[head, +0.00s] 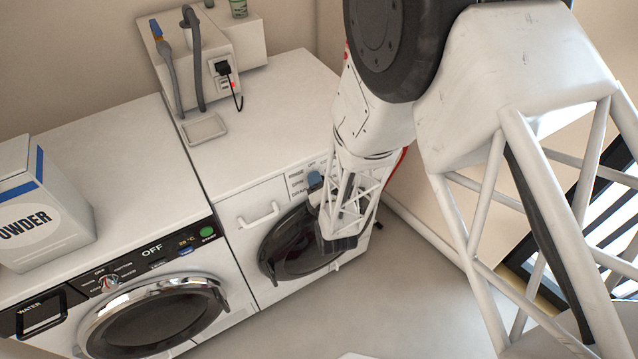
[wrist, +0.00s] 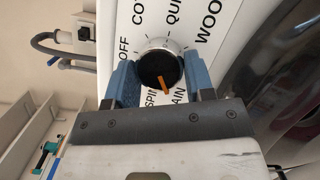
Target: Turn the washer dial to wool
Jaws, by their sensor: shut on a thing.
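In the wrist view, the round dial (wrist: 160,66) has a black knob with an orange pointer and a pale ring. The pointer aims down and slightly right in the picture, between the SPIN label and a partly hidden label ending in AIN. The wool label (wrist: 208,22), cut off as WOO, is at the upper right. My gripper (wrist: 160,75) has its blue fingers on both sides of the knob, shut on it. In the head view, my gripper (head: 316,182) is at the front panel of the right machine (head: 250,150), and hides the dial there.
The left machine (head: 95,175) has its own small dial (head: 108,283), an OFF display and a powder box (head: 45,205) on top. A white handle (head: 258,215) and dark round door (head: 290,245) are close to my gripper. Hoses and a plugged socket (head: 222,72) are behind.

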